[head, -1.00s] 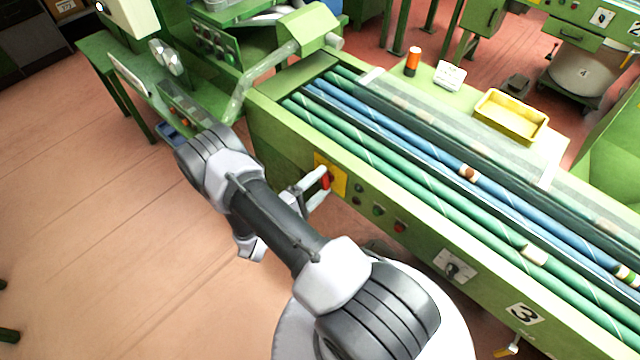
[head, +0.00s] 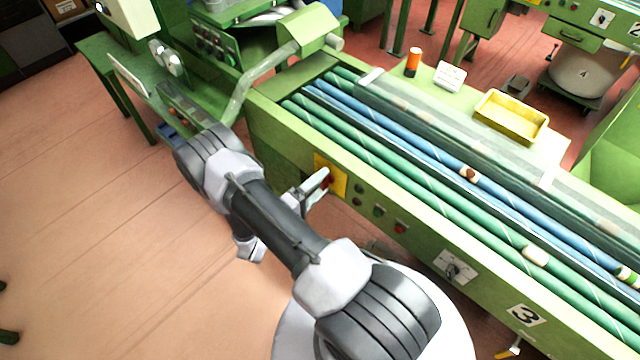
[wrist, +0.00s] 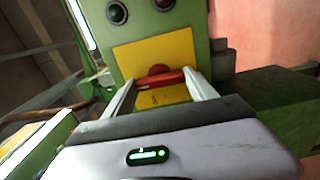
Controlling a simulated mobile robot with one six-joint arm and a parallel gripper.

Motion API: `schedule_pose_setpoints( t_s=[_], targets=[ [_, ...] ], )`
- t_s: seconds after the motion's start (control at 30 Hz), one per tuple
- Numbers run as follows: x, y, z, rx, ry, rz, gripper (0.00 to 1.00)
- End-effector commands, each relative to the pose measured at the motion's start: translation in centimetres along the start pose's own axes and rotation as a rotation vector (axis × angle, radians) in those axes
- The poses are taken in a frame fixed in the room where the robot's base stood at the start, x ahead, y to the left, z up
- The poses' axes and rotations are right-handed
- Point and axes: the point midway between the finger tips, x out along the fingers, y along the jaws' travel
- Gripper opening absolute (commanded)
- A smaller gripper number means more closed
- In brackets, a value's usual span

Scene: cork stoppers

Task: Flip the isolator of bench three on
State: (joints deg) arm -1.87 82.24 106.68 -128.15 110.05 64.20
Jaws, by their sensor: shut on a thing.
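The isolator of bench three has a yellow plate (head: 337,178) on the bench's green front side, left of its buttons. Its red handle (head: 328,182) is mostly hidden by my gripper in the head view. In the wrist view the yellow plate (wrist: 150,55) fills the middle, and the red handle (wrist: 158,77) lies across the picture between my fingers. My gripper (wrist: 157,80) is shut on the red handle; it also shows in the head view (head: 324,180). The number 3 plate (head: 525,314) is farther right on the same bench.
Bench three's buttons (head: 379,210) and a white-plated rotary switch (head: 454,267) are to the right of the isolator. Green and blue rollers (head: 430,170) run along its top. A yellow tray (head: 511,117) stands behind.

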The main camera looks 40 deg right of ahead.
Motion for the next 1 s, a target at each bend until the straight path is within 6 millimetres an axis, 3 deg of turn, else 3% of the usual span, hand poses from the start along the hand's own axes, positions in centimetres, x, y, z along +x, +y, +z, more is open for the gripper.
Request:
schedule_pose_setpoints(
  t_s=[0.03,0.13,0.43,0.53,0.67,1.0],
  targets=[
    [0.0,-0.1,0.0,0.001,0.001,-0.001,0.67],
    [0.0,0.0,0.0,0.000,0.001,0.000,0.87],
    [-0.1,0.0,0.0,0.000,0.001,0.000,0.87],
    [-0.9,0.1,-0.1,-0.001,0.003,0.000,0.87],
    [-4.0,0.2,-0.2,0.000,0.007,0.000,0.87],
    [-14.6,0.1,0.0,0.002,0.005,0.000,0.87]
  ],
)
